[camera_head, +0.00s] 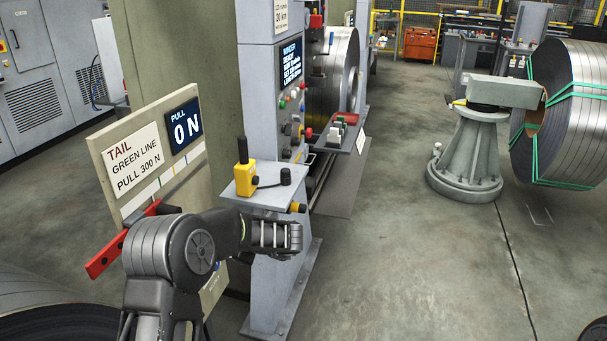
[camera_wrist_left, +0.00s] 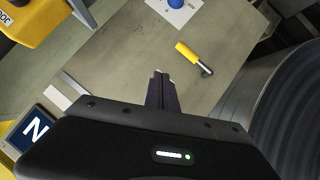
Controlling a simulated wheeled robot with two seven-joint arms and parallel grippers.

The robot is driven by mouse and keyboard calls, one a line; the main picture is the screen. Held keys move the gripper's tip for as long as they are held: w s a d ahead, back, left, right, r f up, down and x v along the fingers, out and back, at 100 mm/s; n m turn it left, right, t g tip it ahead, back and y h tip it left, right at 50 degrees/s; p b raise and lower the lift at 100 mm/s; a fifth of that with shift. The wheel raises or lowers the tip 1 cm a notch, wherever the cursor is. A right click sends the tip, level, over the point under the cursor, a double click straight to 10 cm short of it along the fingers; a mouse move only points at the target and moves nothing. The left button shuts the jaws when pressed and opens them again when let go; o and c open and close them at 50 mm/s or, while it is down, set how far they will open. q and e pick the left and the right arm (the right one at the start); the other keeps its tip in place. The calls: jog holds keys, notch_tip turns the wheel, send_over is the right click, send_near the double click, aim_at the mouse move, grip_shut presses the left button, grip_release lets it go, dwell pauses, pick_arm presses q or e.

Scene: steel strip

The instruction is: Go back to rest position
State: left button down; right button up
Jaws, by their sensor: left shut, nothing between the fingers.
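My left arm comes up from the bottom left in the head view and reaches right. Its hand (camera_head: 272,236) is in front of the grey pedestal, below the small shelf (camera_head: 262,196). In the left wrist view the two fingers of my left gripper (camera_wrist_left: 162,75) are together, with nothing between them. They point toward a flat panel; I cannot tell whether they touch anything. My right gripper does not show.
The sign board (camera_head: 155,140) reading "TAIL" stands behind my left arm, with a red bar (camera_head: 104,257) across its lower part. A yellow box (camera_head: 244,179) sits on the shelf. A steel coil (camera_head: 571,113) is at the right. Open floor (camera_head: 400,270) lies right of the pedestal.

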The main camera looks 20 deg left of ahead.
pick_arm(q)
jog(key=w+d+f+m+t+h, duration=0.2)
jog(key=d+f+m+t+h, duration=0.15)
jog(key=d+f, duration=0.2)
jog(key=w+d+f+m+t+h, duration=0.2)
jog(key=d+f+m, duration=0.2)
jog(key=d, duration=0.2)
jog(key=s+d+f+m+g+h, duration=0.2)
jog(key=s+d+f+m+h, duration=0.45)
jog(key=s+d+f, duration=0.55)
jog(key=s+d+f+m+g+h, duration=0.1)
jog(key=s+d, duration=0.3)
jog(key=s, duration=0.5)
jog(key=s+d+f+m+g+h, duration=0.1)
jog(key=s+d+f+m+g, duration=0.1)
jog(key=s, duration=0.7)
jog(key=s+d+f+m+g+h, duration=0.2)
jog(key=s+d+f+g, duration=0.1)
jog(key=s, duration=0.5)
jog(key=d+f, duration=0.1)
jog(key=d, duration=0.1)
jog(key=shift+s+d+f+m, duration=0.3)
jog(key=shift+s+d+f, duration=0.05)
jog(key=shift+s, duration=0.05)
jog(key=shift+a, duration=0.15)
